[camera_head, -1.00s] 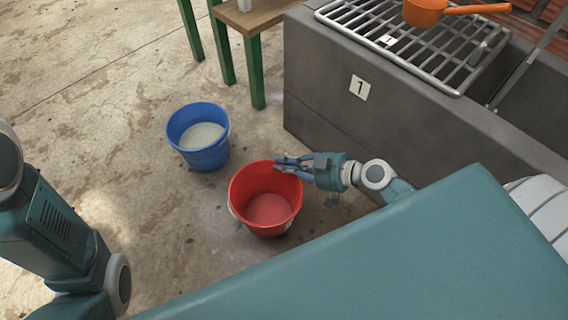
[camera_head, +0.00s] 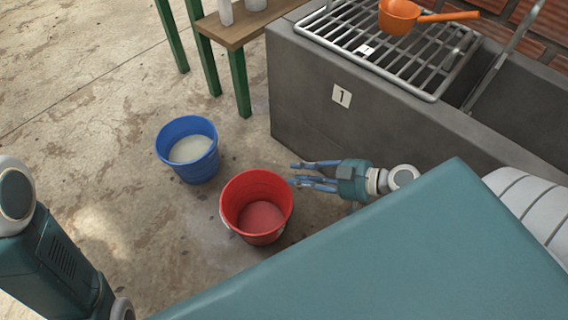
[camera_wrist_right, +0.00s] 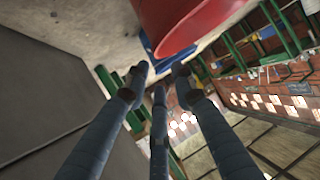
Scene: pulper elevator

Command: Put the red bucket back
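The red bucket (camera_head: 257,207) stands upright on the concrete floor in the head view, with some reddish content low inside. My right gripper (camera_head: 300,173) is open, just to the right of the bucket's rim and apart from it. In the right wrist view, the right gripper's fingers (camera_wrist_right: 158,90) are spread with nothing between them. The red bucket (camera_wrist_right: 190,22) shows there at the top, beyond the fingertips. My left arm is at the left edge of the head view, but its gripper is out of the picture.
A blue bucket (camera_head: 188,149) with pale content stands just behind and left of the red one. A grey concrete trough (camera_head: 308,115) marked 1 is at the right, with a metal grate (camera_head: 385,52) and orange scoop (camera_head: 398,17). A green-legged wooden table (camera_head: 250,24) stands behind.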

